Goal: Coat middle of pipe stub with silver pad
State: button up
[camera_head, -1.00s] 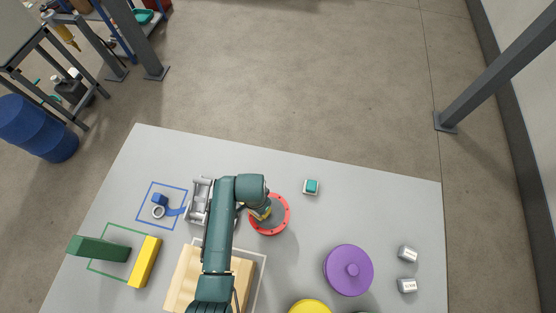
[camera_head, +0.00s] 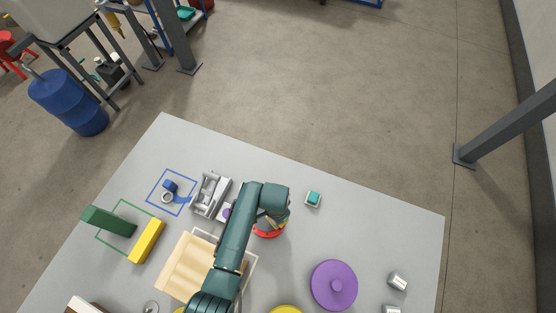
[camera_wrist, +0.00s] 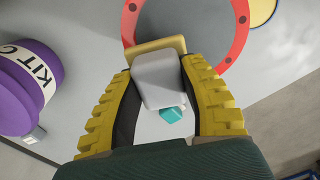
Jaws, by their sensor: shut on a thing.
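The pipe stub stands on the table with a red bolted flange (camera_head: 268,232); my arm hides much of it in the head view. In the wrist view the red flange ring (camera_wrist: 238,35) with dark bolt spots surrounds a dark grey middle (camera_wrist: 185,22) at the top. My gripper (camera_wrist: 160,85), with yellow ribbed fingers, is shut on a light grey block with a tan edge (camera_wrist: 158,46), which seems to be the silver pad (camera_wrist: 159,80). In the head view my gripper (camera_head: 272,219) is over the flange. I cannot tell whether the pad touches the stub.
A teal block (camera_head: 314,198) sits on a small white base right of the flange. A purple lidded round thing (camera_head: 333,286) stands front right, a grey metal fixture (camera_head: 210,194) left, and a wooden block (camera_head: 190,265) front left. The table's back right is clear.

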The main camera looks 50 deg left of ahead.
jog(key=shift+d+r+p, duration=0.1)
jog(key=shift+r+p, duration=2.4)
jog(key=shift+r, duration=0.15)
